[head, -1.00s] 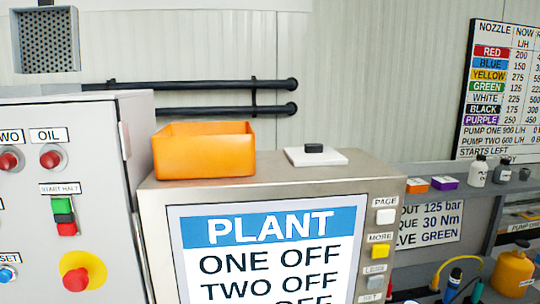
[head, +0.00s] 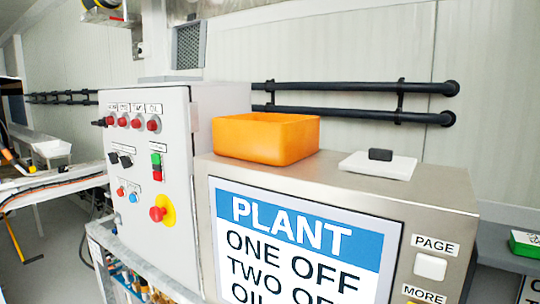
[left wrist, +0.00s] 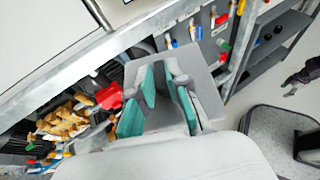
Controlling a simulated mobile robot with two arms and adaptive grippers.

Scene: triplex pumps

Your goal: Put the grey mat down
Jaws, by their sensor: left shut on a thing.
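My left gripper (left wrist: 160,100) shows in the left wrist view, with teal pads on its two fingers. A flat grey piece, which looks like the grey mat (left wrist: 196,58), lies at and beyond the fingertips. The fingers stand apart with the grey piece held between them, and they hide part of it. Neither gripper shows in the head view. A dark jointed part (left wrist: 304,74) at the right edge of the left wrist view may be my right gripper; its fingers are too small to read.
In the head view, an orange bin (head: 265,138) and a white slab with a black knob (head: 378,164) sit on the steel PLANT cabinet (head: 430,190). A grey control box (head: 180,110) stands left. Below my left gripper, shelves hold brass fittings (left wrist: 62,122) and a red part (left wrist: 108,96).

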